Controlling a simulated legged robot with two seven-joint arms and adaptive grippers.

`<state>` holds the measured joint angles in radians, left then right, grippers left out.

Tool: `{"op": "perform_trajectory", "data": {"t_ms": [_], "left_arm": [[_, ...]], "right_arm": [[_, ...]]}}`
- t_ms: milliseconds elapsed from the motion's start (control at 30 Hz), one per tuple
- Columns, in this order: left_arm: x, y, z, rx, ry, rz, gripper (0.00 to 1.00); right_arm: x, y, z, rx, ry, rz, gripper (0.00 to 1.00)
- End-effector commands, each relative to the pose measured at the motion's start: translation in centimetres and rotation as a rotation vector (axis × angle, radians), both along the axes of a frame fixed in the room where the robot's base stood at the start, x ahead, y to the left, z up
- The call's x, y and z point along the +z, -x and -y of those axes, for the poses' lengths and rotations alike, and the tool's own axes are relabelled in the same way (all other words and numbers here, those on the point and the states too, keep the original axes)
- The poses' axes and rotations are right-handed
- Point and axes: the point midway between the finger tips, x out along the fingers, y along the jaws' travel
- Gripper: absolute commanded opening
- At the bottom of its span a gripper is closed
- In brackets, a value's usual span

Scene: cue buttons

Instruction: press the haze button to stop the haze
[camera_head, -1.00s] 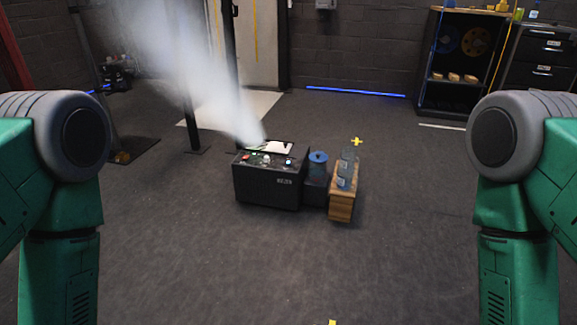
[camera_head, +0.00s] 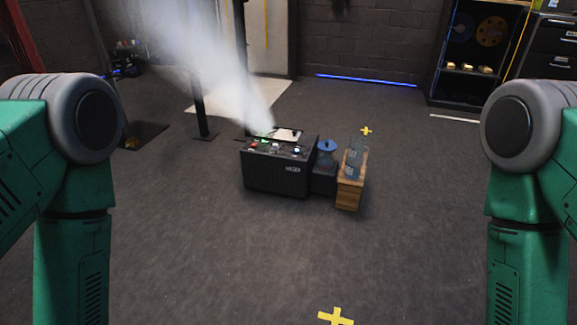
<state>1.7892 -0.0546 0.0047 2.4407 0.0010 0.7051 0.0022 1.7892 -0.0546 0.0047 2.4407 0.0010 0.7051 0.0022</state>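The black haze machine (camera_head: 277,178) stands on the floor near the middle of the view. White haze (camera_head: 215,62) streams up and to the left from its top. Several small buttons sit on its top panel, with a red one (camera_head: 254,144) at the left and a pale one (camera_head: 276,147) near the middle. Their labels are too small to read. Both of my green arms show at the sides, but neither gripper is in the view.
A blue-topped container (camera_head: 326,147) and a wooden block (camera_head: 350,190) with a dark device stand right of the machine. Yellow crosses mark the floor, one in front (camera_head: 335,316). A dark post (camera_head: 200,105) stands behind left. Floor in front is clear.

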Motion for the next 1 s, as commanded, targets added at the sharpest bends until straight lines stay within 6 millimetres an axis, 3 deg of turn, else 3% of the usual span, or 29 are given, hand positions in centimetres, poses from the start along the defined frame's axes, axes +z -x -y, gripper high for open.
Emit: {"op": "perform_trajectory", "data": {"t_ms": [333,433,467,1000], "left_arm": [[0.00,0.01,0.00,0.000,0.000,0.000,0.40],[0.00,0.01,0.00,0.000,0.000,0.000,0.05],[0.00,0.00,0.00,0.000,0.000,0.000,0.00],[0.00,0.00,0.00,0.000,0.000,0.000,0.00]], "right_arm": [[-0.01,0.00,0.00,0.000,0.000,0.000,0.40],[0.00,0.00,0.00,0.000,0.000,0.000,0.40],[0.00,0.00,0.00,0.000,0.000,0.000,0.40],[0.00,0.00,0.00,0.000,0.000,0.000,0.40]]}}
